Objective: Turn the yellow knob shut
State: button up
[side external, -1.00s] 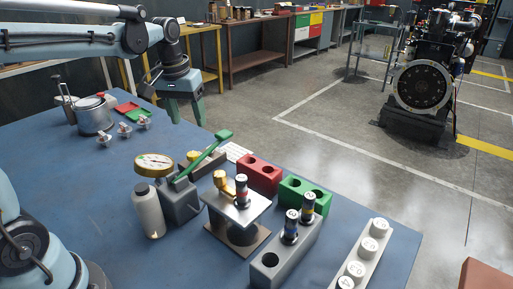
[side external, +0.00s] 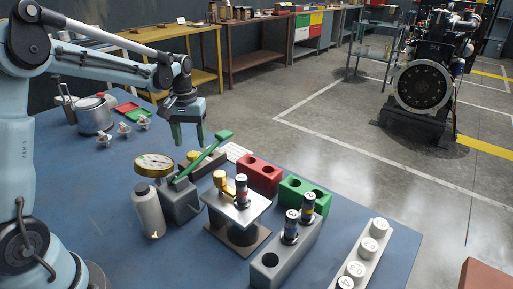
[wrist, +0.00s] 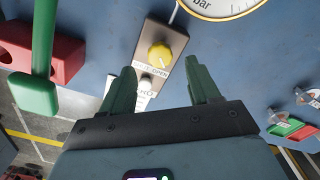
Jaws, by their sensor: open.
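The yellow knob (wrist: 160,55) sits on a small brown-grey block (wrist: 175,40), beside printed lettering that reads OPEN. Further lettering nearer my gripper is only partly readable. In the side view the knob (side external: 193,156) is partly hidden behind the green lever, and its block (side external: 213,168) lies behind the gauge pump. My gripper (side external: 190,142) points down above and slightly behind the knob, apart from it. In the wrist view my gripper (wrist: 161,64) is open and empty, with the knob showing between and beyond its fingertips. The knob's exact pointer direction is unclear.
The green lever (side external: 204,157) of the pump rises close by my gripper. The pressure gauge (side external: 154,164) and a white bottle (side external: 148,210) stand to the left. Red (side external: 259,173) and green (side external: 305,195) hole blocks are to the right.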

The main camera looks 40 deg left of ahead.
aim_at(192, 153)
jog(key=shift+f, duration=2.05)
jog(key=c, duration=1)
jog(key=shift+c, duration=0.2)
